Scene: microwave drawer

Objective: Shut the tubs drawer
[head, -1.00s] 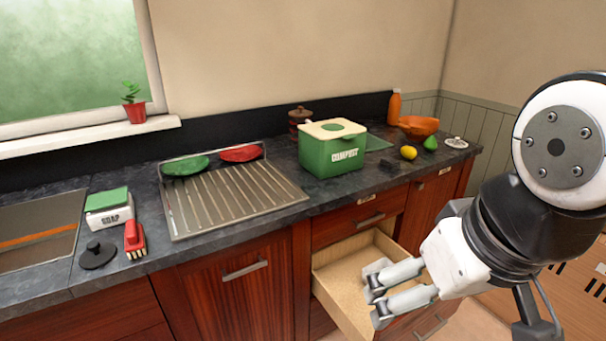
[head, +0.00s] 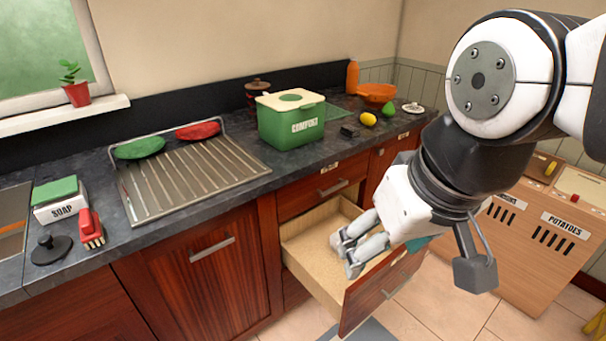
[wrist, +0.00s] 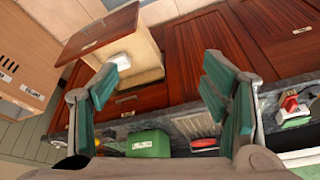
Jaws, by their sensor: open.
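The open wooden drawer (head: 317,250) juts out below the counter, under a shut drawer with a handle. The gripper hides part of the drawer's far right side.
A shut drawer (head: 318,197) is above, and a cabinet door (head: 205,275) stands to the left. The counter holds a green compost bin (head: 291,120), a drying rack (head: 190,175) and fruit. Wooden bins (head: 540,230) stand at the right. Floor (head: 420,310) in front is clear.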

